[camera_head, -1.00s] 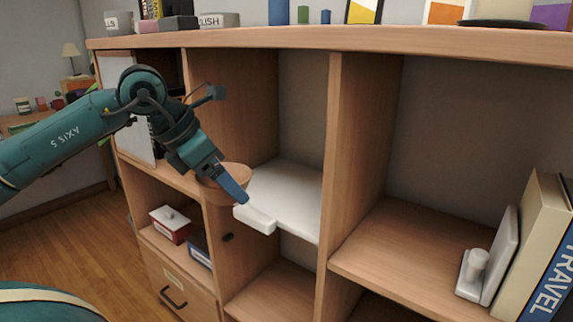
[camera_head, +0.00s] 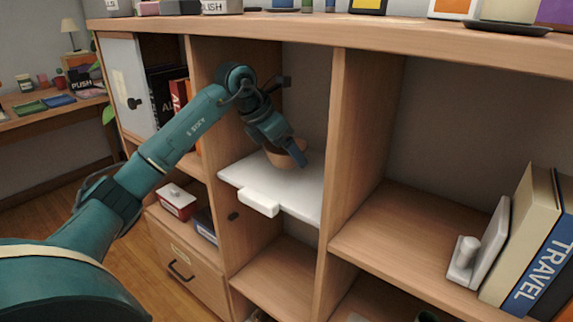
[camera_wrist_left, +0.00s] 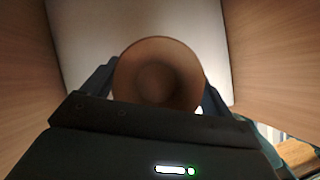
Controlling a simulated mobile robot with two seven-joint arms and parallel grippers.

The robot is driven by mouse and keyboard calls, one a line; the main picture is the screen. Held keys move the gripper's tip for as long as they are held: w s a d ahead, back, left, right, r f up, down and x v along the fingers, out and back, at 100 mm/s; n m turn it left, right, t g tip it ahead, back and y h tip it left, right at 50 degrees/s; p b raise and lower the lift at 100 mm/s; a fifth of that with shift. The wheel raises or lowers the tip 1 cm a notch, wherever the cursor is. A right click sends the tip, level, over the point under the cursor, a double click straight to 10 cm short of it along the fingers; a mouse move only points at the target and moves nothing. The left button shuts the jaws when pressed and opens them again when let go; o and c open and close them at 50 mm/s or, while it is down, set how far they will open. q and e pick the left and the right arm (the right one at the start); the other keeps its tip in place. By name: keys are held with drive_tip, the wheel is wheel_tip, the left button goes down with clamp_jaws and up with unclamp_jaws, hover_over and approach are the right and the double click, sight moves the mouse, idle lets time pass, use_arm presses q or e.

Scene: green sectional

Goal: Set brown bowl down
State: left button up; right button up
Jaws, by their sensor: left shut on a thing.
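The brown bowl (camera_head: 284,157) is inside the middle compartment, over the white shelf board (camera_head: 300,191). My left gripper (camera_head: 297,155) is shut on the bowl. In the left wrist view the bowl (camera_wrist_left: 158,74) sits upright between the fingers, its inside empty, with the white board (camera_wrist_left: 110,25) behind it. I cannot tell whether the bowl's base touches the board. My right gripper is not in view.
A wooden upright (camera_head: 348,150) bounds the compartment on the right. The white board has a block-like handle (camera_head: 258,202) at its front edge. Books (camera_head: 535,235) and a white bookend (camera_head: 480,258) stand in the right compartment. The white board's front is bare.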

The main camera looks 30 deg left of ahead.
use_arm(q)
drive_tip(key=shift+f, duration=0.65)
wheel_tip(320, 180, down, 3)
drive_tip(key=shift+r+b, duration=0.2)
drive_tip(key=shift+b, duration=0.35)
drive_tip(key=shift+w+f, duration=0.15)
drive_tip(key=shift+f, duration=0.1)
drive_tip(key=shift+r, duration=0.1)
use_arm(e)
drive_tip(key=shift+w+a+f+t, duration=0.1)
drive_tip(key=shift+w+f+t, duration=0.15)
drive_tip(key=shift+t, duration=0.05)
use_arm(q)
drive_tip(key=o, duration=0.8)
